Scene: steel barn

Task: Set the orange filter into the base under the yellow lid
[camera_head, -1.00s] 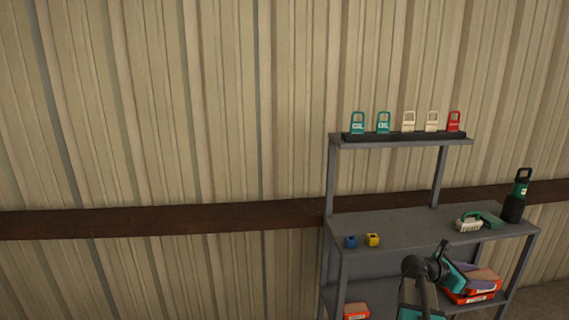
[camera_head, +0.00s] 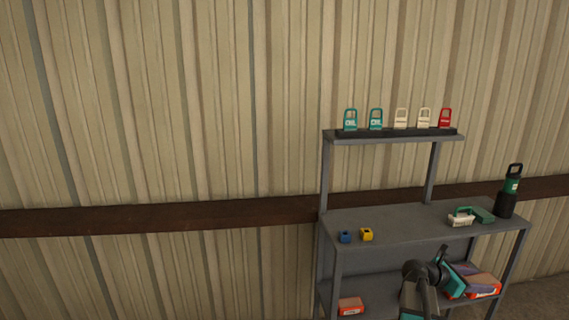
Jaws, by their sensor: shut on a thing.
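My arm rises from the bottom edge in front of the shelf unit, with a dark joint and teal parts. A dark piece at its end (camera_head: 443,256) points up; I cannot make out fingertips or anything held there. I cannot make out an orange filter, nor a base with a yellow lid. A small yellow block (camera_head: 367,234) with a dark opening sits on the middle shelf beside a small blue block (camera_head: 345,237).
A grey shelf unit (camera_head: 400,229) stands against the corrugated wall. Several coloured tags (camera_head: 401,119) stand on its top shelf. A green and white tool (camera_head: 461,218) and a dark green bottle (camera_head: 507,193) are at the right. Orange-red boxes (camera_head: 350,306) lie below.

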